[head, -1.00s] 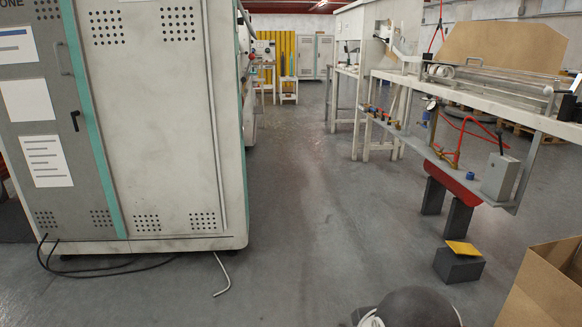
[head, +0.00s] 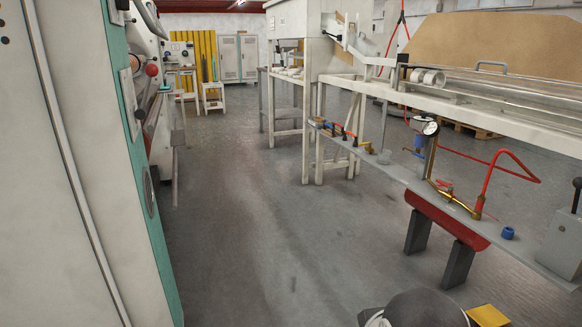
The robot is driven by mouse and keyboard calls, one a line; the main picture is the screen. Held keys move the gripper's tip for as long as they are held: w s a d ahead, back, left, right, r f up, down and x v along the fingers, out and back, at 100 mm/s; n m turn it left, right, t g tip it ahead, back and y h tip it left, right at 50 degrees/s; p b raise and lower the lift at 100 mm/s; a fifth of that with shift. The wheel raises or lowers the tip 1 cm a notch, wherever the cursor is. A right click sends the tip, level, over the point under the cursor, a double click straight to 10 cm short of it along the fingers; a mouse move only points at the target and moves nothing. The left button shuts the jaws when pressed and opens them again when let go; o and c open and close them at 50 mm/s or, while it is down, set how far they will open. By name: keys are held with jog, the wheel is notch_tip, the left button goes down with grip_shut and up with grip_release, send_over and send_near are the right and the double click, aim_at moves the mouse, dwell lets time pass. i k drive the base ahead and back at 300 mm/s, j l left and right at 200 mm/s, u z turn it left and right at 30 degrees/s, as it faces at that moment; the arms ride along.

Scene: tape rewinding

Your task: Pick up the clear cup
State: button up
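A dark rounded part of my own arm shows at the bottom edge, right of the middle. My gripper is not in view.
A grey-white cabinet (head: 75,170) with a teal edge stands close on my left, with a machine beyond it. A long white bench (head: 500,110) with rollers, a gauge (head: 430,127) and red hoses runs along the right. A yellow pedal (head: 488,315) is low at right. The grey floor (head: 250,220) between is clear.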

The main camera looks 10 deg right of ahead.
aim_at(384, 155)
jog(key=i+z, duration=0.35)
jog(key=z, duration=0.15)
jog(key=i+j+z, duration=0.15)
jog(key=i+z, duration=0.2)
jog(key=z, duration=0.15)
jog(key=i+j+z, duration=0.25)
jog(key=z, duration=0.25)
jog(key=i+j+z, duration=0.35)
jog(key=z, duration=0.15)
jog(key=i+j+z, duration=0.1)
jog(key=j, duration=0.3)
jog(key=i+j+z, duration=0.1)
jog(key=j, duration=0.35)
jog(key=i+j+z, duration=0.15)
jog(key=j, duration=0.3)
jog(key=i+j+z, duration=0.1)
jog(key=j, duration=0.3)
jog(key=i+j, duration=0.35)
jog(key=i, duration=0.15)
